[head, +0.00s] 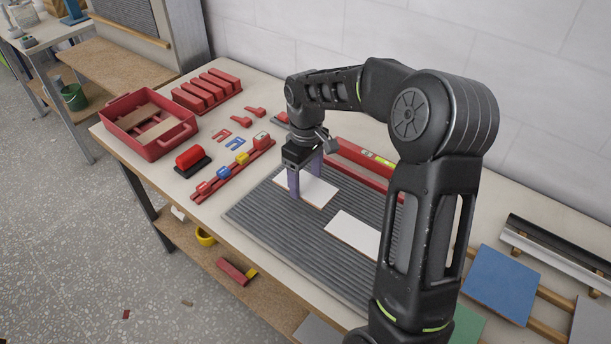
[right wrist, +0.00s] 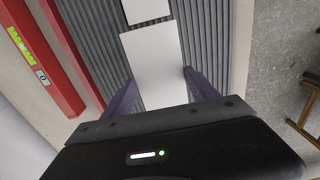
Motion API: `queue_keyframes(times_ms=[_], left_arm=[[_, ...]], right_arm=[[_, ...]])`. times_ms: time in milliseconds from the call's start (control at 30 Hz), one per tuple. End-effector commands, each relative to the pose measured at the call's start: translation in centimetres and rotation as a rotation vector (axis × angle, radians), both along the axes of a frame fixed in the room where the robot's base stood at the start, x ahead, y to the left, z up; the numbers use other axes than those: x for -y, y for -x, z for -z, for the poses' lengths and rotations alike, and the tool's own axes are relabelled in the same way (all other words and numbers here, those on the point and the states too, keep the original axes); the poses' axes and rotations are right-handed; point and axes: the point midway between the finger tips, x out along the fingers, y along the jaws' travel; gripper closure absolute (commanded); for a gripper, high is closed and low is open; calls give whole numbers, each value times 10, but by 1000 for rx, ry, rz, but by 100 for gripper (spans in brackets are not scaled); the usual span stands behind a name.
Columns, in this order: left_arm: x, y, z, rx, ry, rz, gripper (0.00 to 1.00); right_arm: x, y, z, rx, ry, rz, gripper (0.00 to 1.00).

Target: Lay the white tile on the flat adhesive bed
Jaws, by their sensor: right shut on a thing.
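A white tile (head: 320,191) is between the purple fingers of my right gripper (head: 305,182), over the far left part of the grey ridged adhesive bed (head: 285,235). The right gripper is shut on this tile, gripping it by two opposite edges. The held tile shows between the fingers in the right wrist view (right wrist: 155,62). It looks roughly flat and low; I cannot tell whether it touches the ridges. A second white tile (head: 354,232) lies on the bed to the right, with a gap between the two. My arm hides part of the bed's right side. My left gripper is out of view.
A red spirit level (head: 362,166) lies along the bed's far side. A red rail with coloured pieces (head: 232,172) is left of the bed, a red tray (head: 150,126) further left. A blue tile (head: 500,283) is at the right. The bed's front part is bare.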

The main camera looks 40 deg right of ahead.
Motion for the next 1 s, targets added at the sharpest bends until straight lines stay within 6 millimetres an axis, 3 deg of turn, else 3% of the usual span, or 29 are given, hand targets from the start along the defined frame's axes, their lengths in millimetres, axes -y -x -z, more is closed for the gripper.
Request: queue_keyframes(times_ms=[267, 700, 1000], left_arm=[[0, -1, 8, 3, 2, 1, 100], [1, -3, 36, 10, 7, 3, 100], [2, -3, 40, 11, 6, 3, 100]], right_arm=[[0, 0, 11, 0, 0, 1, 81], [0, 0, 52, 0, 1, 1, 81], [0, 0, 59, 1, 1, 1, 81]])
